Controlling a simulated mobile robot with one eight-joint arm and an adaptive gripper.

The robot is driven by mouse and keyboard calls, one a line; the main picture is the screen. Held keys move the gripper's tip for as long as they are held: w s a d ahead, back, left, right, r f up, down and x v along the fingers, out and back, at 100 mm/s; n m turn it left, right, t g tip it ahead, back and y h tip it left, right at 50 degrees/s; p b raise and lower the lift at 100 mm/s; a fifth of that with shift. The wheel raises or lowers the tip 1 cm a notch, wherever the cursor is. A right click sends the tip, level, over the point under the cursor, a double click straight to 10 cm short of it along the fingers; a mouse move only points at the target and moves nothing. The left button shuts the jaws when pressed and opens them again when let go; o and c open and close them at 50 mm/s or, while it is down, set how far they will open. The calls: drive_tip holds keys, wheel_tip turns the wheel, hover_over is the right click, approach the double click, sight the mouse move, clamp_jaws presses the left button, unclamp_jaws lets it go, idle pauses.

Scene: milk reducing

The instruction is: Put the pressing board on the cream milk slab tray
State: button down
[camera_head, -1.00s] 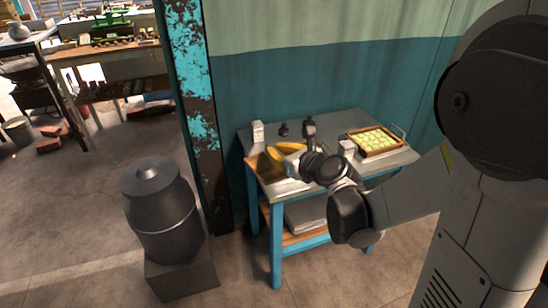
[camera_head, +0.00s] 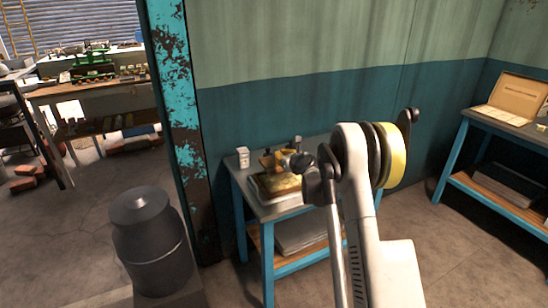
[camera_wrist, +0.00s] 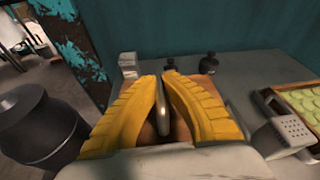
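My gripper's yellow fingers (camera_wrist: 163,85) are closed in on a narrow grey upright piece (camera_wrist: 162,105), which looks like the pressing board's handle. Brown wood, likely the pressing board, shows below and beside the fingers in the wrist view. In the head view my gripper (camera_head: 275,160) is above a flat brown-yellow piece (camera_head: 277,184) on the workbench, over a pale base (camera_head: 265,206). I cannot tell whether the board touches what is under it. A wooden tray of pale yellow-green pieces (camera_wrist: 300,100) lies at right in the wrist view. My arm hides it in the head view.
A white container (camera_head: 243,157) stands at the blue-legged workbench's back left corner. Two small dark bottles (camera_wrist: 208,64) stand behind my gripper. A pale perforated grater-like block (camera_wrist: 282,133) is at right. A dark metal can (camera_head: 150,240) stands left of the bench. Another table (camera_head: 490,125) is at far right.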

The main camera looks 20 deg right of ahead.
drive_tip(key=shift+d+f+b, duration=0.1)
drive_tip(key=shift+f+b, duration=1.85)
drive_tip(key=shift+f, duration=1.45)
drive_tip(key=shift+f+b, duration=0.25)
drive_tip(key=shift+b, duration=0.25)
drive_tip(key=c, duration=1.5)
unclamp_jaws()
drive_tip(key=shift+c, duration=0.2)
drive_tip(key=shift+s, duration=0.1)
